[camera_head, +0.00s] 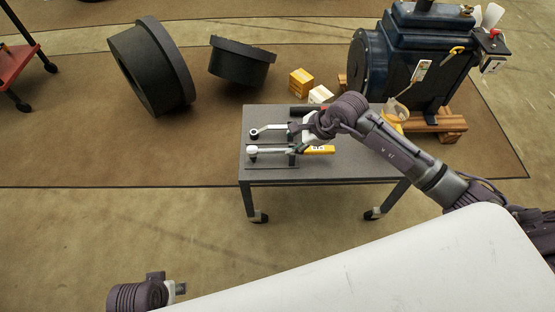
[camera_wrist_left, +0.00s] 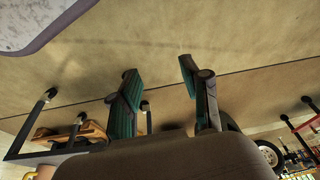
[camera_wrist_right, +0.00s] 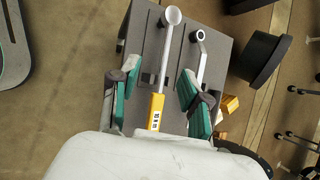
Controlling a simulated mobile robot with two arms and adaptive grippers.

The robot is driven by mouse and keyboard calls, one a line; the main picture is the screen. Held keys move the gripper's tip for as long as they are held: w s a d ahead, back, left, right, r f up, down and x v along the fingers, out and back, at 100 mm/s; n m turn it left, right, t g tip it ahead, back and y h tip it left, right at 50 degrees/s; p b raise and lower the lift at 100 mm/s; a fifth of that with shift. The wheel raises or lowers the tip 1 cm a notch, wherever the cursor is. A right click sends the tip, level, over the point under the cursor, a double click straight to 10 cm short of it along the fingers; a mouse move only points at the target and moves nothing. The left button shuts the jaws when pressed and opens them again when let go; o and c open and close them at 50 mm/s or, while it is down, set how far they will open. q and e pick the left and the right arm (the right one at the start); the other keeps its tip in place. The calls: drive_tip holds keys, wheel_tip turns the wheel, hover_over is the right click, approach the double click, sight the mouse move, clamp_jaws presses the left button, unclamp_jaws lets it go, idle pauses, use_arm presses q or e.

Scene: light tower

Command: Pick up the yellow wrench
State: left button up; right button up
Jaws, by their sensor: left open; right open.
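The yellow wrench, with a yellow handle (camera_head: 319,150) and a pale metal shaft and head, lies on the small grey table (camera_head: 350,168). In the right wrist view its handle (camera_wrist_right: 156,110) points toward my right gripper. My right gripper (camera_wrist_right: 156,88) is open, with its fingers on either side of the handle and apart from it. In the head view the right gripper (camera_head: 297,140) hangs over the table and hides part of the tools. My left gripper (camera_wrist_left: 156,80) is open and empty, away from the table; the head view shows only part of that arm.
A second metal tool (camera_wrist_right: 197,60) with a ring end lies beside the wrench on the table. Yellow and white boxes (camera_head: 301,82), black round parts (camera_head: 150,66) and a blue machine (camera_head: 410,58) on a wooden pallet stand behind. The floor in front is clear.

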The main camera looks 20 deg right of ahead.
drive_tip(key=d+h, duration=0.1)
drive_tip(key=n+b, duration=0.1)
drive_tip(key=b, duration=0.1)
approach(280, 150)
drive_tip(key=x, duration=0.5)
drive_tip(key=shift+t, duration=0.3)
drive_tip(key=b+x, duration=0.1)
drive_tip(key=x, duration=0.3)
drive_tip(key=shift+s+a+f+b, duration=0.1)
drive_tip(key=shift+f+b, duration=0.2)
drive_tip(key=shift+w+f, duration=0.2)
drive_tip(key=shift+f, duration=0.05)
use_arm(q)
drive_tip(key=v, duration=0.6)
drive_tip(key=shift+a+r+t, duration=0.2)
drive_tip(key=shift+r+t, duration=0.1)
use_arm(e)
clamp_jaws()
drive_tip(key=shift+r, duration=0.1)
